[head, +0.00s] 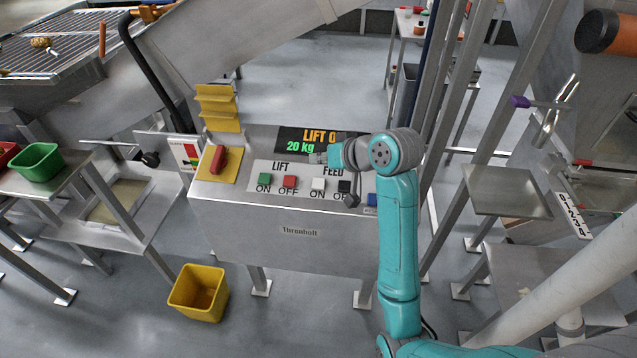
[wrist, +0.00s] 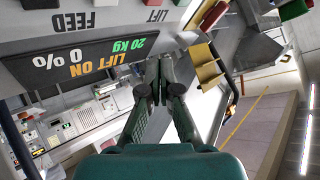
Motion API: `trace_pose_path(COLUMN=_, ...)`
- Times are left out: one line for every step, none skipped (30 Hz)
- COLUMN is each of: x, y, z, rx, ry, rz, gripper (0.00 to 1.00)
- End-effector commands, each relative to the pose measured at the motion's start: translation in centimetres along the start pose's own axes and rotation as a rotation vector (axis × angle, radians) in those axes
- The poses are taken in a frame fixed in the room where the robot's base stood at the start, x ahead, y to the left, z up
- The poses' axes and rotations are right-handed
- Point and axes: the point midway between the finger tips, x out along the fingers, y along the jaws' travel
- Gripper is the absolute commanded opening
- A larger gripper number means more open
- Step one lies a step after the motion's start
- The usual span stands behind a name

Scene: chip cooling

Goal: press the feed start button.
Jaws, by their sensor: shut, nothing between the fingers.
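The feed start button is the white button (head: 318,184) above ON under the FEED label on the sloped control panel (head: 235,207). Beside it is the black feed OFF button (head: 344,187). My gripper (head: 317,157) is above the white button in the picture, in front of the display, small and partly hidden by my wrist. The wrist view shows its fingers (wrist: 157,88) together and empty, apart from any button. The panel is upside down there, with the FEED label (wrist: 72,23) upper left.
The display (head: 300,141) reads LIFT ON, 20 kg and 0 % in the wrist view. Green (head: 264,179) and red (head: 290,182) LIFT buttons sit to the left. A red handle (head: 219,160) lies farther left. A yellow bin (head: 198,292) stands on the floor.

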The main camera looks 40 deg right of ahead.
Motion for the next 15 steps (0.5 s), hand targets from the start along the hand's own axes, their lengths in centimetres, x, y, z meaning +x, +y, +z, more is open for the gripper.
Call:
trace_pose_path(x=0.0, y=0.0, z=0.0, rx=0.0, ry=0.0, rz=0.0, gripper=0.0)
trace_pose_path(x=0.0, y=0.0, z=0.0, rx=0.0, ry=0.0, rz=0.0, gripper=0.0)
trace_pose_path(x=0.1, y=0.0, z=0.1, rx=0.0, ry=0.0, rz=0.0, gripper=0.0)
trace_pose_path(x=0.1, y=0.1, z=0.1, rx=0.0, ry=0.0, rz=0.0, gripper=0.0)
trace_pose_path(x=0.2, y=0.1, z=0.1, rx=0.001, ry=0.0, rz=0.0, gripper=0.0)
trace_pose_path(x=0.3, y=0.2, z=0.3, rx=0.001, ry=0.0, rz=0.0, gripper=0.0)
trace_pose_path(x=0.5, y=0.3, z=0.4, rx=0.001, ry=-0.001, rz=0.0, gripper=0.0)
trace_pose_path(x=0.6, y=0.4, z=0.5, rx=0.002, ry=-0.001, rz=0.0, gripper=0.0)
trace_pose_path(x=0.9, y=0.6, z=0.7, rx=0.003, ry=-0.002, rz=0.0, gripper=0.0)
trace_pose_path(x=1.1, y=0.8, z=0.9, rx=0.003, ry=-0.003, rz=0.0, gripper=0.0)
trace_pose_path(x=1.4, y=1.0, z=1.1, rx=0.003, ry=-0.002, rz=0.0, gripper=0.0)
trace_pose_path(x=1.7, y=1.2, z=1.3, rx=0.002, ry=-0.002, rz=0.0, gripper=0.0)
trace_pose_path(x=1.9, y=1.4, z=1.5, rx=0.002, ry=-0.002, rz=0.0, gripper=0.0)
trace_pose_path(x=2.2, y=1.6, z=1.7, rx=0.003, ry=-0.002, rz=0.0, gripper=0.0)
trace_pose_path(x=2.6, y=1.9, z=2.0, rx=0.003, ry=-0.002, rz=0.0, gripper=0.0)
